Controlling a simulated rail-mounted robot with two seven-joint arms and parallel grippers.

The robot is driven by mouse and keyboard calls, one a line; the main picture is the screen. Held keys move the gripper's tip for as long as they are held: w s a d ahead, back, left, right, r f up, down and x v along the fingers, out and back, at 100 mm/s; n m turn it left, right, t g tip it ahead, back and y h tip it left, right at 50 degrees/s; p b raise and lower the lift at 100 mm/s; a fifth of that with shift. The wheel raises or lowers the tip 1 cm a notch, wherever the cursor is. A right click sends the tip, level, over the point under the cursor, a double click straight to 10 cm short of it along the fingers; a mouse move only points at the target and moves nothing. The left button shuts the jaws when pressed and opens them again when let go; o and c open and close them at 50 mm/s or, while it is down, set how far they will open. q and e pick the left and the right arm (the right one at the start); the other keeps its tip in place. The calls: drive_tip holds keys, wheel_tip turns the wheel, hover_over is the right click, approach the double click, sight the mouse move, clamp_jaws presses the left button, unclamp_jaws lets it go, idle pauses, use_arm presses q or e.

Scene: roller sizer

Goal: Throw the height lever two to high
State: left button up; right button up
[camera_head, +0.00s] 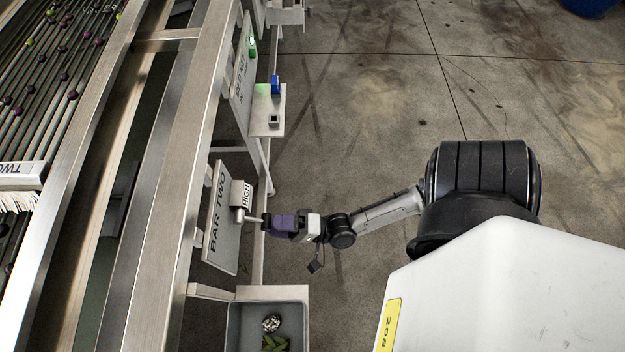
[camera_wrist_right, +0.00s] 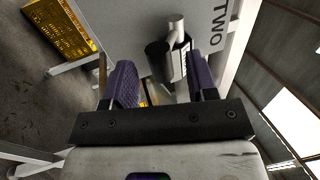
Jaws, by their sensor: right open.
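The height lever two (camera_head: 252,218) is a short silver rod standing out from the grey BAR TWO panel (camera_head: 217,238), just below a block marked HIGH (camera_head: 242,193). In the right wrist view the lever (camera_wrist_right: 176,30) is a silver cylinder with a cross piece by a dark housing (camera_wrist_right: 160,58). My right gripper (camera_head: 270,222), with purple finger pads, points left at the lever's outer end. In the wrist view the right gripper (camera_wrist_right: 160,70) is open, with the lever just beyond its fingertips; I cannot tell if they touch. My left gripper is not in view.
A grey bin (camera_head: 237,335) with leaves and a round item sits below the panel. A shelf (camera_head: 263,98) with a blue item and a green-lit panel stand above. The roller machine (camera_head: 105,150) fills the left. Open concrete floor (camera_head: 360,110) lies right.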

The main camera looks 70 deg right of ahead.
drive_tip(key=v, duration=0.9)
drive_tip(key=shift+f, duration=0.1)
drive_tip(key=shift+c, duration=0.2)
